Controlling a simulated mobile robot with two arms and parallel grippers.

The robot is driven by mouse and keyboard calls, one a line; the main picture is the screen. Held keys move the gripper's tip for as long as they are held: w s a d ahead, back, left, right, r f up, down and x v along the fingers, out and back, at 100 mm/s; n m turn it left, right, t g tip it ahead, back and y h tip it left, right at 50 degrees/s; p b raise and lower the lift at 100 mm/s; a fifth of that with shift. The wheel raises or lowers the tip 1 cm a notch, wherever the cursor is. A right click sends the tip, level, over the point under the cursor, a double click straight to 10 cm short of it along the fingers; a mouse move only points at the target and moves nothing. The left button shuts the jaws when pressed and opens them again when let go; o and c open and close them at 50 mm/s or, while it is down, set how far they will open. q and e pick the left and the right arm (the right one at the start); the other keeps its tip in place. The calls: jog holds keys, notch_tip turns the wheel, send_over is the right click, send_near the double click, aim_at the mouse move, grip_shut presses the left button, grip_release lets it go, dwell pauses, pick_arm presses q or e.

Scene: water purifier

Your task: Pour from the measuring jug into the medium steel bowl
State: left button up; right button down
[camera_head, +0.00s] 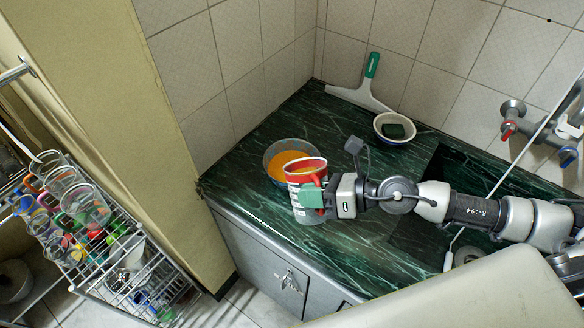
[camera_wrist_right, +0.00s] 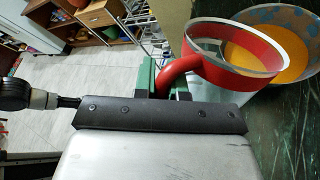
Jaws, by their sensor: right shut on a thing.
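The measuring jug (camera_head: 307,172) has a red rim band, a red handle and a pale body. It looks near upright, close in front of the steel bowl (camera_head: 268,161), which holds orange liquid. My right gripper (camera_head: 316,196), with green fingers, is shut on the jug's handle. In the right wrist view the gripper (camera_wrist_right: 162,82) has the red handle between its fingers. The jug's rim (camera_wrist_right: 232,72) there overlaps the bowl (camera_wrist_right: 312,22). I cannot tell whether the jug's base touches the counter or how much it holds. My left gripper is not in view.
The green marble counter (camera_head: 350,262) is bare in front of the jug. A small white bowl (camera_head: 380,122) with a dark green block and a squeegee (camera_head: 362,92) lie at the back. The sink and taps (camera_head: 512,120) are right. A rack of cups (camera_head: 120,260) stands left.

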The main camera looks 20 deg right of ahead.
pick_arm(q)
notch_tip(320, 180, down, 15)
jog(key=b, duration=1.4)
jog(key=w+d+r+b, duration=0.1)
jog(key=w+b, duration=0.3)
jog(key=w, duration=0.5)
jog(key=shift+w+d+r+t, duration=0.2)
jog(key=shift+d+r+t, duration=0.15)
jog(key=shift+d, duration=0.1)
pick_arm(e)
jog(key=s+f+n+t+y, duration=0.2)
jog(key=s+f+n+t, duration=0.1)
jog(key=s+f+n, duration=0.2)
jog(key=shift+s+f, duration=0.15)
jog(key=shift+s, duration=0.35)
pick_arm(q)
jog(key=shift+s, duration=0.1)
